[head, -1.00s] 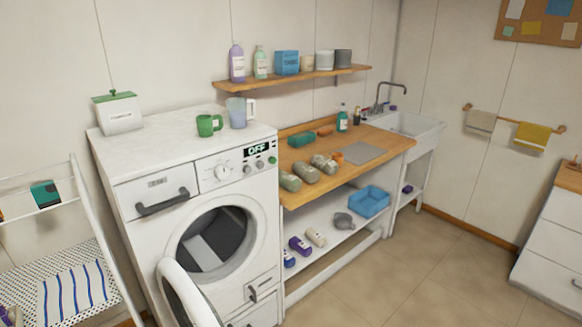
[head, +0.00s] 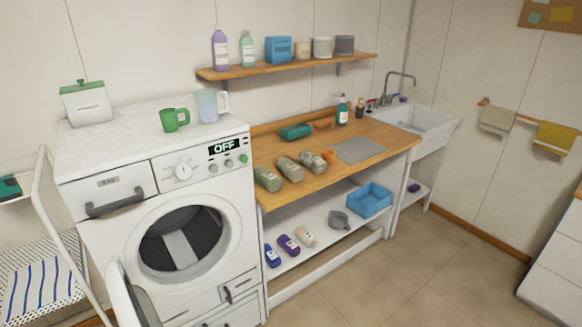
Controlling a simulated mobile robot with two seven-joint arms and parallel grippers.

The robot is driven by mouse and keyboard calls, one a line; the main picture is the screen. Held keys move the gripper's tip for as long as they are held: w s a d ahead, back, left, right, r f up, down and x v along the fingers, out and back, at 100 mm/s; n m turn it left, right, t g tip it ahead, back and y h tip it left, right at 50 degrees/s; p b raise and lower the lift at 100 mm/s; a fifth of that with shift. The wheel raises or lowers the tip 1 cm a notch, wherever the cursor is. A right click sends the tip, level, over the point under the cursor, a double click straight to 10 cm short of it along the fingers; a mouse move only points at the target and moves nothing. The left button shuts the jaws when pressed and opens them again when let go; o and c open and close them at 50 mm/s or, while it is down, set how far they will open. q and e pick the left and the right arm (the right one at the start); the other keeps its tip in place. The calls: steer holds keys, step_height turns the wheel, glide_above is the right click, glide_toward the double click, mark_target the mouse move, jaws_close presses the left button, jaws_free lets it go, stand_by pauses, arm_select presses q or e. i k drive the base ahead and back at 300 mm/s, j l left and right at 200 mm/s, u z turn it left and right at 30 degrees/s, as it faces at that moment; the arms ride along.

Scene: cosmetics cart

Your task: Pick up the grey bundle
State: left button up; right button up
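A small dark grey lumpy object (head: 339,219) sits on the white shelf below, left of a blue basket. I cannot tell which of these is the grey bundle. Neither of my grippers is in view.
A white washing machine (head: 165,215) stands left of the counter (head: 345,181), its round door swung open. A grey mat (head: 360,150) and a teal bottle (head: 342,110) are on the counter. The blue basket (head: 370,200) is on the lower shelf. The floor (head: 400,270) in front is clear.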

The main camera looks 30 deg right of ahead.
mark_target(295, 173)
steer(key=i+l+u, duration=0.15)
steer(key=l, duration=0.4)
steer(key=l+u, duration=0.1)
steer(key=l, duration=0.45)
steer(key=i+l+u, duration=0.1)
steer(key=l, duration=0.3)
steer(key=i+l+u, duration=0.1)
steer(key=l, duration=0.35)
steer(key=i+l+u, duration=0.1)
steer(key=i+l, duration=0.15)
steer(key=l, duration=0.2)
steer(key=i+l+u, duration=0.1)
steer(key=l, duration=0.35)
steer(key=i+l+u, duration=0.1)
steer(key=l, duration=0.35)
